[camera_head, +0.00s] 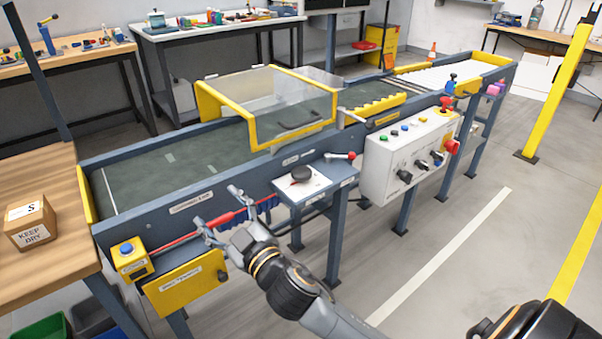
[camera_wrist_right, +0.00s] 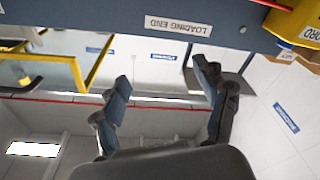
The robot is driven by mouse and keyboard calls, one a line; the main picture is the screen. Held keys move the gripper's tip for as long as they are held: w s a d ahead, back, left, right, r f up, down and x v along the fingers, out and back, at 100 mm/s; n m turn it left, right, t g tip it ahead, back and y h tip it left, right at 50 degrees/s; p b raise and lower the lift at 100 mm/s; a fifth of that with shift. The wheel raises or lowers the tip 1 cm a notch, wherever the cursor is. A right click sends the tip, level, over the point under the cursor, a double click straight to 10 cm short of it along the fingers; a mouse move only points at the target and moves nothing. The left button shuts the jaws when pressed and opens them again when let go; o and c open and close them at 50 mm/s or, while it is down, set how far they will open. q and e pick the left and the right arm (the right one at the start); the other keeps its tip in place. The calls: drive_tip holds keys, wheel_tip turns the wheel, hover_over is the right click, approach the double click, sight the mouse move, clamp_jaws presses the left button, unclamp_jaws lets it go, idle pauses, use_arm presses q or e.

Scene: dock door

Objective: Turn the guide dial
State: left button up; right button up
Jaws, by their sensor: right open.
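A black round knob (camera_head: 301,174), which looks like the guide dial, sits on a white plate on a small blue shelf at the conveyor's front side. Its label is too small to read. My right gripper (camera_head: 214,205) is open, left of and lower than the knob, in front of the conveyor's side near the red pull cord. In the right wrist view my right gripper (camera_wrist_right: 163,72) shows two spread fingers with nothing between them. The knob cannot be made out there. My left gripper is not in view.
A red-knobbed lever (camera_head: 350,156) stands beside the dial plate. A control box (camera_head: 410,155) with buttons and black knobs is to the right. A yellow box with a blue button (camera_head: 127,258) and a carton (camera_head: 31,222) are at left. The floor in front is clear.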

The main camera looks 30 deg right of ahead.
drive_tip(key=a+r+n+y, duration=0.8)
drive_tip(key=r+n+y, duration=0.1)
drive_tip(key=r+y, duration=0.15)
drive_tip(key=s+a+r+n+g+y, duration=0.2)
drive_tip(key=a+r+n+g+y, duration=0.1)
drive_tip(key=a+n+g+y, duration=0.4)
use_arm(q)
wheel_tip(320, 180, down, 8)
drive_tip(key=b, duration=0.1)
use_arm(e)
drive_tip(key=n+g+h, duration=0.5)
drive_tip(key=g+h, duration=0.4)
drive_tip(key=h, duration=1.5)
approach(302, 171)
use_arm(q)
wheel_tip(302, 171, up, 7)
drive_tip(key=b, duration=0.2)
use_arm(e)
drive_tip(key=shift+y, duration=0.25)
drive_tip(key=x, duration=0.8)
drive_tip(key=shift+w+d+f, duration=0.1)
drive_tip(key=shift+d+f, duration=0.1)
drive_tip(key=shift+d, duration=0.05)
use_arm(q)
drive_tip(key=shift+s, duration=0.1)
